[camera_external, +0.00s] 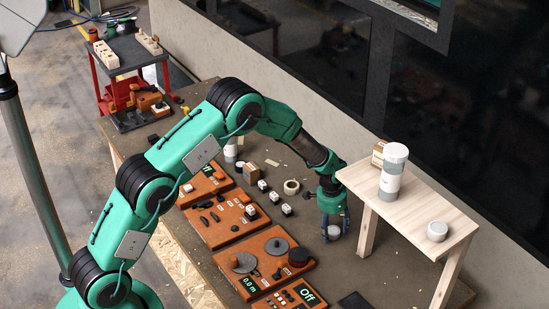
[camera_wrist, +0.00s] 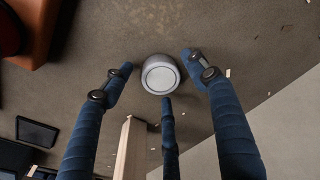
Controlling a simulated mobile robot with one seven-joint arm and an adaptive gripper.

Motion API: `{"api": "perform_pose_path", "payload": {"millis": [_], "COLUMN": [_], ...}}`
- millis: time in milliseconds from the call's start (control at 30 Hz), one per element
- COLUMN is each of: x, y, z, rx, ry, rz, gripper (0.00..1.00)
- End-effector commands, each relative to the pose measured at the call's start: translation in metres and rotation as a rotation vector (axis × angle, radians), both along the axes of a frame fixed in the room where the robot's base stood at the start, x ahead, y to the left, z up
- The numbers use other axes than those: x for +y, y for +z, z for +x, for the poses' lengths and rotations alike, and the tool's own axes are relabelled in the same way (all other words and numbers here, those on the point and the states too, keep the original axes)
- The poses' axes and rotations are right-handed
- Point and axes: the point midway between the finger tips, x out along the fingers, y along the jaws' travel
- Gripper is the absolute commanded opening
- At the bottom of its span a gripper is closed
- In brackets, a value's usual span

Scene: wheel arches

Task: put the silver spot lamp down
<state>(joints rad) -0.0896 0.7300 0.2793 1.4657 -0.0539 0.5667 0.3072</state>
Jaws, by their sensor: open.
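The silver spot lamp (camera_wrist: 160,74) is a short round grey cylinder with a pale disc on top. It appears to rest on the dark worktop, and in the external view the lamp (camera_external: 334,232) shows low between my fingers, beside the wooden stand. My gripper (camera_external: 334,223) points down over it. In the wrist view the blue fingers of my gripper (camera_wrist: 158,76) are spread around the lamp, with gaps visible at the left and right. The lower finger's tip is very close to it; I cannot tell whether it touches.
Orange panels (camera_external: 272,262) lie left of the gripper. White blocks and a tape ring (camera_external: 291,187) lie behind it.

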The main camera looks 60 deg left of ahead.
Motion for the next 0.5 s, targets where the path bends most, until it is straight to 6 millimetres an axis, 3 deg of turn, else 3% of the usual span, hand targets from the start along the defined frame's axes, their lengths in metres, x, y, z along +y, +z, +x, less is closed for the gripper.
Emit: {"api": "perform_pose_path", "payload": {"millis": [267, 500], "x": [0.001, 0.002], "y": [0.029, 0.069], "z": [-0.002, -0.005], "rx": [-0.003, -0.004], "ry": [0.0, 0.0], "rz": [0.0, 0.0], "gripper": [0.58, 0.58]}}
